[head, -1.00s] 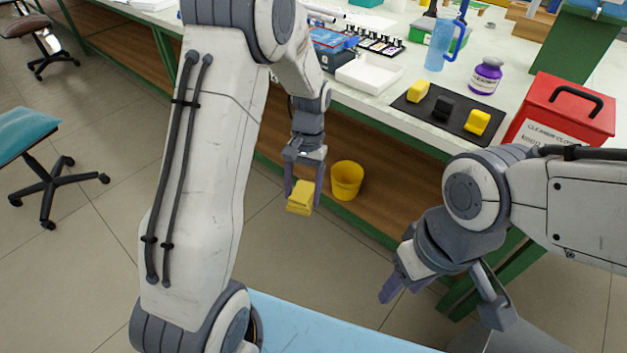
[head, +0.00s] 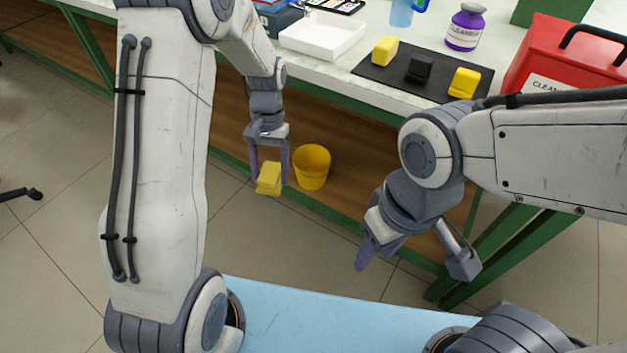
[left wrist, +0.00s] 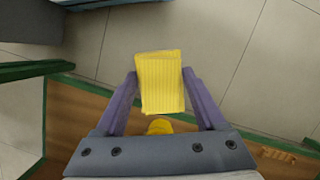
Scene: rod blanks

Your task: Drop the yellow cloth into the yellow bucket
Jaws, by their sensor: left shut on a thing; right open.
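The yellow cloth (head: 268,177) is a small folded block held between the fingertips of my left gripper (head: 269,170), over the floor in front of the bench. In the left wrist view the ribbed cloth (left wrist: 161,82) sits between both fingers of the gripper (left wrist: 161,84). The yellow bucket (head: 312,168) stands on the bench's lower wooden shelf, just right of the cloth in the head view. In the left wrist view only a small part of the bucket (left wrist: 158,126) shows below the cloth. My right gripper (head: 378,248) is empty and open at lower right.
On the bench top, a black mat (head: 420,76) holds two yellow blocks and a black one. Beside it are a white tray (head: 323,37), a purple cleaner bottle (head: 465,28) and a red box (head: 560,68). The green bench edge (head: 350,100) overhangs the shelf.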

